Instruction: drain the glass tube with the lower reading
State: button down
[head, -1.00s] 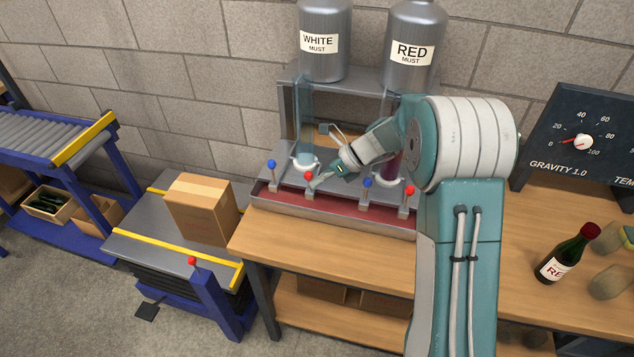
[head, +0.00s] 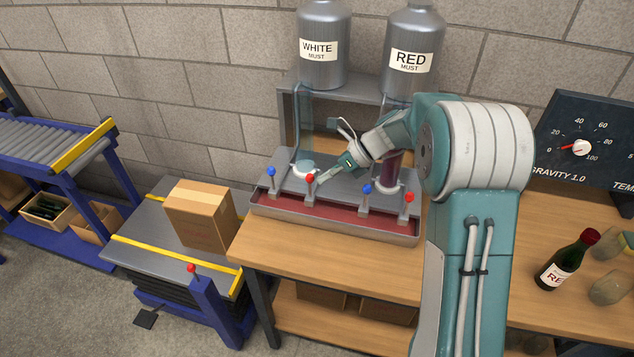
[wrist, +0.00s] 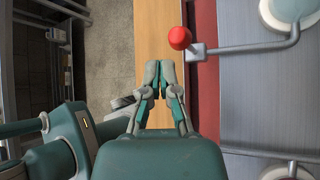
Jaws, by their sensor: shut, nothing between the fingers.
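The left glass tube (head: 304,125) stands below the WHITE MUST tank and looks pale; I cannot read its level. The right glass tube (head: 391,165) stands below the RED MUST tank, holds dark red liquid and is partly hidden by my arm. A blue-knobbed lever (head: 272,172) and a red-knobbed lever (head: 310,178) stand in front of the left tube. A blue-knobbed lever (head: 366,188) and a red-knobbed lever (head: 409,197) stand in front of the right one. My gripper (head: 320,180) is shut and empty beside the left red knob, which also shows in the wrist view (wrist: 180,38).
The levers stand over a tray (head: 335,222) with a dark red bottom on the wooden bench (head: 300,260). A gauge board (head: 590,135) and a bottle (head: 566,258) are at the right. A carton (head: 200,213) sits on the lift table at the left.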

jog(key=v, duration=0.9)
jog(key=shift+d, duration=0.2)
jog(key=s+a+r+n+t+h, duration=0.1)
jog(key=s+r+n+h, duration=0.25)
jog(key=s+n, duration=0.35)
jog(key=s+a+r+n+t+h, duration=0.15)
jog(key=s+r+n, duration=0.25)
jog(key=s, duration=0.4)
jog(key=s+d+n+t+h, duration=0.1)
jog(key=s+n+h, duration=0.1)
jog(key=s+n, duration=0.4)
jog(key=s+d+n+t+h, duration=0.2)
jog(key=s+n+h, duration=0.1)
jog(key=s+n, duration=0.4)
jog(key=shift+s+d+f, duration=0.25)
jog(key=shift+s+f, duration=0.2)
jog(key=shift+s, duration=0.6)
jog(key=shift+t, duration=0.25)
